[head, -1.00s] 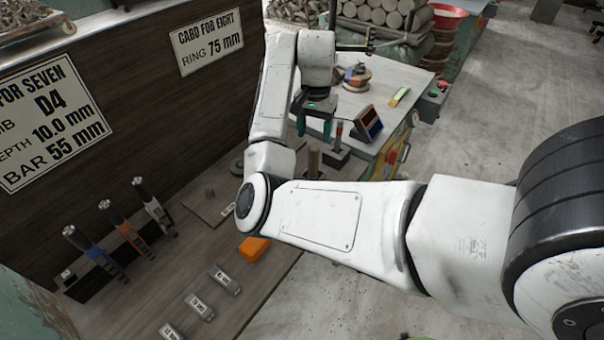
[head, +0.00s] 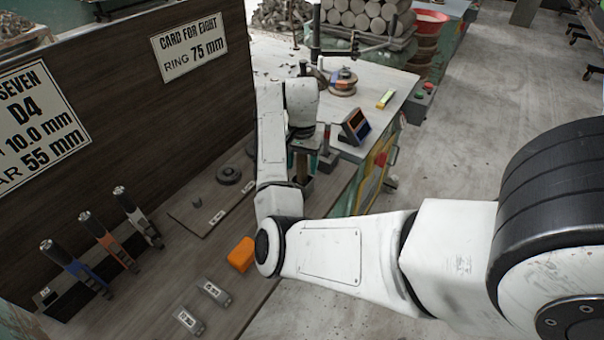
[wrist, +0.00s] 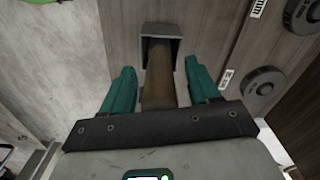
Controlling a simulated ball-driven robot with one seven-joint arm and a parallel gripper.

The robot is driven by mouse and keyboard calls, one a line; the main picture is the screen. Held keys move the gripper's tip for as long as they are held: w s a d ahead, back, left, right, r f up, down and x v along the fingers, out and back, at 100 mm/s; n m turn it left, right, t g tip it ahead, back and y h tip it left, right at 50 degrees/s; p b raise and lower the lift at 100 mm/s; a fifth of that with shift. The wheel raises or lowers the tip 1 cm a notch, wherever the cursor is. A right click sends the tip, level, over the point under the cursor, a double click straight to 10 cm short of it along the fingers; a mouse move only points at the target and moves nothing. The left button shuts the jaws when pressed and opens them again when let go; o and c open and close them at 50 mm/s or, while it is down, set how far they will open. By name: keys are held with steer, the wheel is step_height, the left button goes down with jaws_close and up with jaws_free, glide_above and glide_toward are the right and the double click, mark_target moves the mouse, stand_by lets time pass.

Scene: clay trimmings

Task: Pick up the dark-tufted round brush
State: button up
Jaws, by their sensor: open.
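My gripper (head: 303,158) is at the far end of the wooden bench, partly hidden by my arm in the head view. In the wrist view its two green fingers (wrist: 160,70) are open, one on each side of a brown upright piece (wrist: 158,80) that looks like a handle. The piece stands at a grey square holder (wrist: 160,30). Gaps show between it and the fingers. No dark tuft is visible, so I cannot tell for sure that this piece is the round brush.
An orange block (head: 242,254) and grey tagged blocks (head: 214,291) lie nearer on the bench. A thin board with dark discs (head: 229,174) lies beside the gripper, below the dark wall panel (head: 150,110). A second table (head: 350,88) stands behind. Floor is open at right.

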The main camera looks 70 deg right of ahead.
jaws_close()
stand_by(0.4)
